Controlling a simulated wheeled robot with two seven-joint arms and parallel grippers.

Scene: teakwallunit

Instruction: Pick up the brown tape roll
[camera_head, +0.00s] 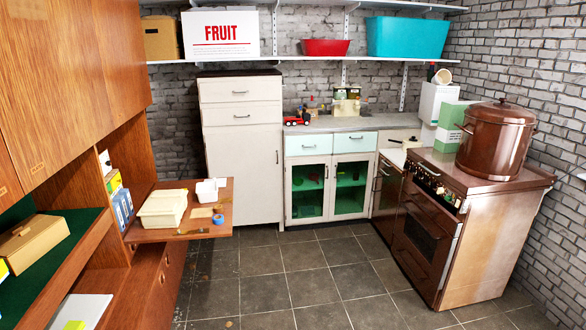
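I cannot pick out a brown tape roll with certainty. A small blue ring-shaped item (218,218), which looks like a tape roll, lies near the front right edge of the fold-down wooden shelf (150,236). A flat tan piece (201,212) lies beside it, and a small brownish-yellow item near the shelf's right edge is too small to identify. Neither of my grippers is in view.
On the shelf stand a cream tub (162,208) and a small white container (207,190). The teak wall unit (75,75) fills the left side. A stove (460,225) with a large brown pot (495,140) stands right. The tiled floor (300,280) between is mostly clear.

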